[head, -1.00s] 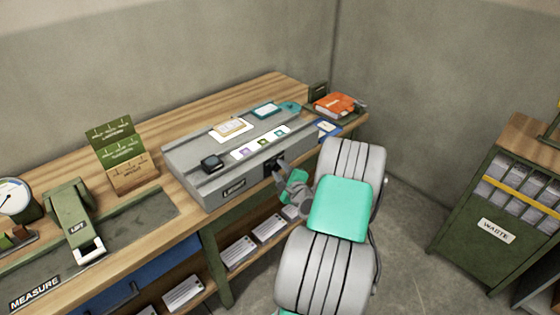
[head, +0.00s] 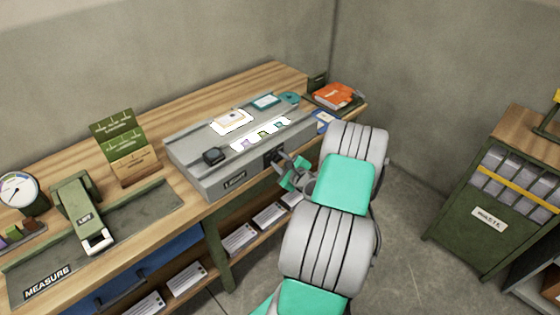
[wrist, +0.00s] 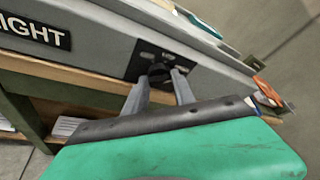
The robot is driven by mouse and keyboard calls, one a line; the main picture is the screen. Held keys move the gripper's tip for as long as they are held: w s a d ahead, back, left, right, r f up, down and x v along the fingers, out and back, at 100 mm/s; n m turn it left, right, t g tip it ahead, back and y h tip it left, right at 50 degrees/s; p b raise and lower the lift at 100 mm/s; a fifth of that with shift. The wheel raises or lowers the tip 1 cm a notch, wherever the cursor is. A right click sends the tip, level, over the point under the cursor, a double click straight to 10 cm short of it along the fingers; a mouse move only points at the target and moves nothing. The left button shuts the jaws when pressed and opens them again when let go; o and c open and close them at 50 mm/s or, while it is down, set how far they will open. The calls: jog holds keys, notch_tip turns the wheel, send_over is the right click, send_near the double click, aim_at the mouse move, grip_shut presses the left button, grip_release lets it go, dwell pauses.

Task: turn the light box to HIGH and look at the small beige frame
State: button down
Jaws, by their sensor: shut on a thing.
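The grey light box (head: 215,183) stands on the wooden bench, with a LIGHT label on its front. The small beige frame (head: 232,118) lies on its top, on a brightly glowing white patch. A row of small coloured pieces nearer the front edge also sits on a bright strip. A dark knob (wrist: 159,73) sits on a black plate (wrist: 146,60) on the box's front. My gripper (wrist: 166,76) is shut on the knob; the marks on the plate are too small to read. In the head view my gripper (head: 284,163) is at this plate, partly hidden.
A WASTE cabinet (head: 485,222) is at right, with clear floor between.

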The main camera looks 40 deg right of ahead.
jog(key=c, duration=1)
grip_release()
jog(key=shift+c, duration=0.2)
jog(key=v, duration=0.7)
jog(key=shift+s+b, duration=0.35)
jog(key=shift+b, duration=0.05)
jog(key=shift+a+r, duration=0.1)
